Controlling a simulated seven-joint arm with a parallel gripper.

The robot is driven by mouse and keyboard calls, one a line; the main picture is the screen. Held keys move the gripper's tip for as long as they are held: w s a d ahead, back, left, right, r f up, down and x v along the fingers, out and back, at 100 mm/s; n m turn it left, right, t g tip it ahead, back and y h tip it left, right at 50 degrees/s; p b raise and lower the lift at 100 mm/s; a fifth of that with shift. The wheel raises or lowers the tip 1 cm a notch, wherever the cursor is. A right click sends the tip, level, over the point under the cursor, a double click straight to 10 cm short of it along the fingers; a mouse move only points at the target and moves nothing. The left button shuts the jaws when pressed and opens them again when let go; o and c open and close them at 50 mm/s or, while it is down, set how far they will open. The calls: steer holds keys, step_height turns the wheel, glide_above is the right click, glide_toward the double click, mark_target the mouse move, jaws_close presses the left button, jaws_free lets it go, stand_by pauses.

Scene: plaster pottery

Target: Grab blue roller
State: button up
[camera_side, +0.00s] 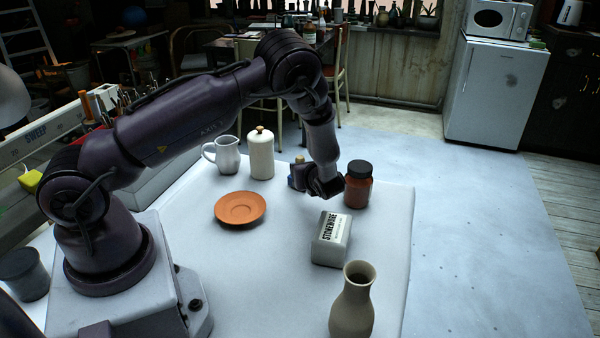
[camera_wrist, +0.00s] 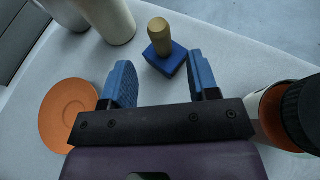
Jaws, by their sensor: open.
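The only blue tool on the table is a small blue block with a pale wooden knob handle (camera_wrist: 165,60), standing handle up in the wrist view. In the side view, the blue block (camera_side: 296,177) shows just left of my gripper (camera_side: 322,187), partly hidden by it. In the wrist view, my gripper (camera_wrist: 159,61) is open, its two blue-padded fingers wide apart. The block lies ahead of the gap between the fingertips, apart from both. Nothing is between the jaws.
A red-brown jar with black lid (camera_side: 358,188) stands close right of my gripper. A cream lidded canister (camera_side: 260,158), white jug (camera_side: 226,157) and terracotta saucer (camera_side: 240,221) are left. A stoneware packet (camera_side: 330,250) and beige vase (camera_side: 352,310) are nearer the camera.

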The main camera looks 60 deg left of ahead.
steer(key=shift+x, duration=3.4)
steer(key=c, duration=1)
